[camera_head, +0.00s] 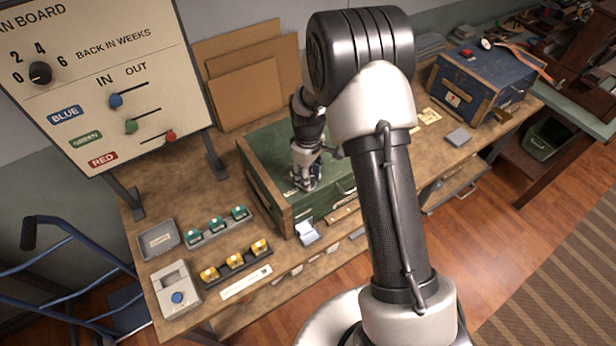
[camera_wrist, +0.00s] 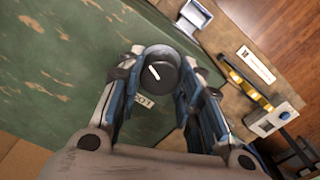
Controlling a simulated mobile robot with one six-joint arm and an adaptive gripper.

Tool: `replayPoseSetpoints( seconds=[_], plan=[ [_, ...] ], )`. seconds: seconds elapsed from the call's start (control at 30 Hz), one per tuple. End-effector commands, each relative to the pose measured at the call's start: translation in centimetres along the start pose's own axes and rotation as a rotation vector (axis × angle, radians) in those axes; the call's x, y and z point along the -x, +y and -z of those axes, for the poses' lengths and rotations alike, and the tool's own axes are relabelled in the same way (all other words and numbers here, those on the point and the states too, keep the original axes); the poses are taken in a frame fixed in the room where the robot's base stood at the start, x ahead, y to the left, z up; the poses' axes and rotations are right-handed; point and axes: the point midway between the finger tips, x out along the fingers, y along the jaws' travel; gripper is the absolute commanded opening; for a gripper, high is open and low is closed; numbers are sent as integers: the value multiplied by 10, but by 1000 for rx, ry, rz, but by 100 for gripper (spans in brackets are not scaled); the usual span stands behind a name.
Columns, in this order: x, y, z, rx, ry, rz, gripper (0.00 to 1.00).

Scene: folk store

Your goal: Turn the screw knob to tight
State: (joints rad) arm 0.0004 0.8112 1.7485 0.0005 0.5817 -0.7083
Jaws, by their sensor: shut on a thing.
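The screw knob (camera_wrist: 162,72) is a dark round knob with a white pointer line, on the top of a worn green chest (camera_wrist: 50,70). My gripper (camera_wrist: 163,66) is above the chest with one finger on each side of the knob, shut on it. The white line runs slantwise across the knob's face. A small white label (camera_wrist: 143,100) beside the knob is partly hidden by a finger. In the head view my gripper (camera_head: 305,182) points down onto the green chest (camera_head: 262,150), near its front, and mostly hides the knob.
The chest stands on a wooden bench (camera_head: 150,205). Left of it are green blocks (camera_head: 217,225), yellow blocks (camera_head: 235,260), a grey tray (camera_head: 158,239) and a box with a blue button (camera_head: 176,290). A board (camera_head: 100,80) stands behind left; a blue chest (camera_head: 480,85) stands right.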

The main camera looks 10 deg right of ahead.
Motion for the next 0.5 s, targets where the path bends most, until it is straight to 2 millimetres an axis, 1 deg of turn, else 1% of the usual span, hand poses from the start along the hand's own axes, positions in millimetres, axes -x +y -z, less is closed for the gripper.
replayPoseSetpoints(
  seconds=[0.5],
  plan=[
    [-1,0,0,-491,0,0,9]
  ],
)
